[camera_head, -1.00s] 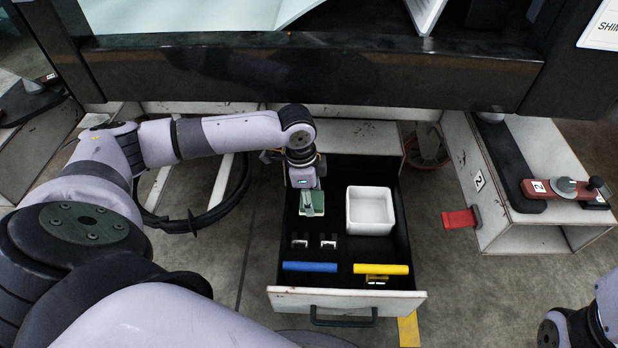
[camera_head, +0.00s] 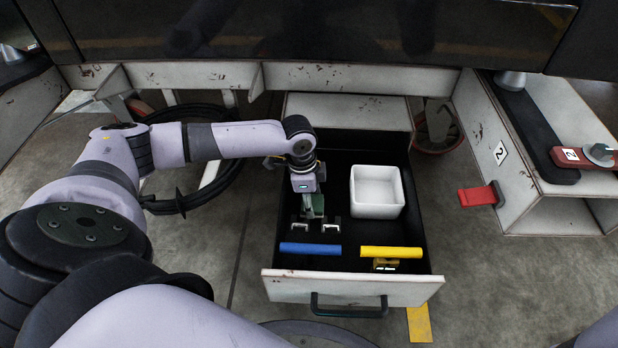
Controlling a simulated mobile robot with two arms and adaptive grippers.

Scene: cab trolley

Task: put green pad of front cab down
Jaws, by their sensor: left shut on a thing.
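My left gripper (camera_head: 313,212) points down into the open drawer (camera_head: 352,290), over its left part. It is shut on the green pad (camera_head: 317,206), which is mostly hidden by the gripper and shows only as a dark green patch. Two small white holders (camera_head: 331,225) stand on the black drawer floor right by the gripper's tip. I cannot tell whether the pad touches the floor or the holders. My right gripper is not in view.
A white square bin (camera_head: 377,207) stands in the drawer to the right. A blue bar (camera_head: 310,250), a yellow bar (camera_head: 391,252) and a small yellow item (camera_head: 385,265) lie near the drawer's front. A red pedal (camera_head: 478,196) sticks out from the cabinet at right.

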